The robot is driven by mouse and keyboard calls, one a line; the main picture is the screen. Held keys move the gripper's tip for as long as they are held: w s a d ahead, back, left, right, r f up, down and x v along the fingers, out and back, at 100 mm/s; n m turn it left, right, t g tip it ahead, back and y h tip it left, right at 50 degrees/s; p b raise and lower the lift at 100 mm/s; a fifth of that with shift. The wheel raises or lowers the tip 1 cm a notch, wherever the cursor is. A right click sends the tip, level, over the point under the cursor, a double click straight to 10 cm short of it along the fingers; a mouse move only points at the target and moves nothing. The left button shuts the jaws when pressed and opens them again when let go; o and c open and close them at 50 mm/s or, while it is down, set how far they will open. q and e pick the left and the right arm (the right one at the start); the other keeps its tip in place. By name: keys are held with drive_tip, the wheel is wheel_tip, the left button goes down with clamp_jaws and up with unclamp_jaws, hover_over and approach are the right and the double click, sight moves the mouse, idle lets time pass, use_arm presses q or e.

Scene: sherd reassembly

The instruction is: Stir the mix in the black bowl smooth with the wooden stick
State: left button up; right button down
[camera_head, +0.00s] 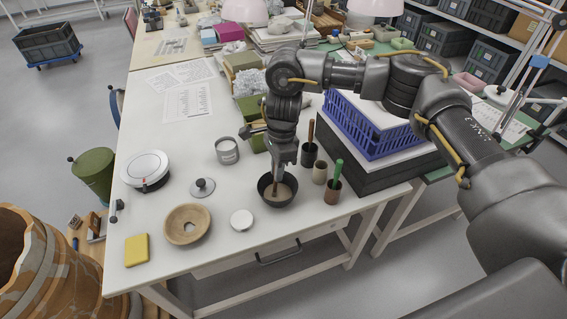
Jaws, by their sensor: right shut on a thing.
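The black bowl (275,202) stands on the white table near its front edge. A brown mix (283,194) lies in it. My right gripper (280,172) points down over the bowl, shut on the wooden stick (275,188). Only a short piece of the stick shows between the fingers and the mix; its lower end seems to be in the mix. My left gripper is not in the picture.
Cups with brushes or tools (333,192) stand just right of the bowl. A blue crate (372,132) sits behind right.

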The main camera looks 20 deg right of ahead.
drive_tip(key=shift+w+d+f, duration=0.15)
drive_tip(key=shift+d, duration=0.75)
wheel_tip(320, 180, up, 10)
drive_tip(key=p, duration=0.7)
drive_tip(key=shift+w+d+p, duration=0.25)
drive_tip(key=shift+p, duration=0.15)
